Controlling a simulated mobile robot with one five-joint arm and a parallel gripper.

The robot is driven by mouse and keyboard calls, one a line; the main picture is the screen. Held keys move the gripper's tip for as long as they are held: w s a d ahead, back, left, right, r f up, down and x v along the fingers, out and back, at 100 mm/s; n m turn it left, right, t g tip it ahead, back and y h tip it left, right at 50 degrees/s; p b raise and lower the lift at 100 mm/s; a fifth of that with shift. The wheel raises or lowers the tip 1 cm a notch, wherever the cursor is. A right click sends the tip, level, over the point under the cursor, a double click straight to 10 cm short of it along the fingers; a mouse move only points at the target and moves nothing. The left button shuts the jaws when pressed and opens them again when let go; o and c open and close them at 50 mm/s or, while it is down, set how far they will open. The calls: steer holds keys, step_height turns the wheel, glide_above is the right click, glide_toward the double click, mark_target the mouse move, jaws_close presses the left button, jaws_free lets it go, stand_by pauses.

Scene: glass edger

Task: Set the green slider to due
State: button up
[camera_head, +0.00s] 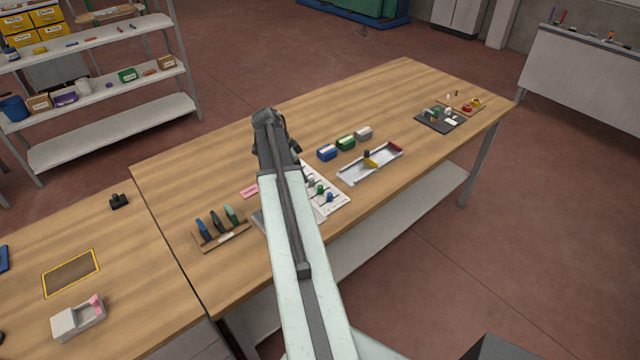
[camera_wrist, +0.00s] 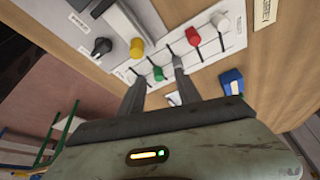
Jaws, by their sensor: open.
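In the wrist view, a white slider panel (camera_wrist: 208,52) with dark slots carries several coloured knobs. The green slider (camera_wrist: 157,73) is near the panel's lower edge in that view. A red knob (camera_wrist: 137,48), a yellow knob (camera_wrist: 193,37) and a white knob (camera_wrist: 220,22) are beyond it. My gripper (camera_wrist: 159,71) is open, with one finger on each side of the green slider in the picture. I cannot tell whether either finger touches it. In the head view, my arm partly hides the panel (camera_head: 336,208). I cannot read the "due" mark.
In the head view, a blue box (camera_head: 327,152), a green box (camera_head: 346,143) and a white tray (camera_head: 352,176) lie right of my arm. A rack of coloured tools (camera_head: 222,240) stands left of it. A black dial (camera_wrist: 102,47) is left of the panel in the wrist view.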

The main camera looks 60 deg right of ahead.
mark_target(320, 187)
steer(key=shift+m, duration=0.3)
steer(key=s+d+f+b, duration=0.1)
steer(key=f+b, duration=0.1)
steer(key=s+d+f+b, duration=0.2)
steer(key=f+b, duration=0.1)
steer(key=s+d+f+b, duration=0.1)
steer(key=f+b, duration=0.1)
steer(key=shift+s+d+f, duration=0.15)
steer(key=shift+s+f, duration=0.05)
steer(key=shift+s, duration=0.15)
steer(key=shift+r, duration=0.1)
jaws_close()
steer(key=shift+s, duration=0.1)
stand_by(0.8)
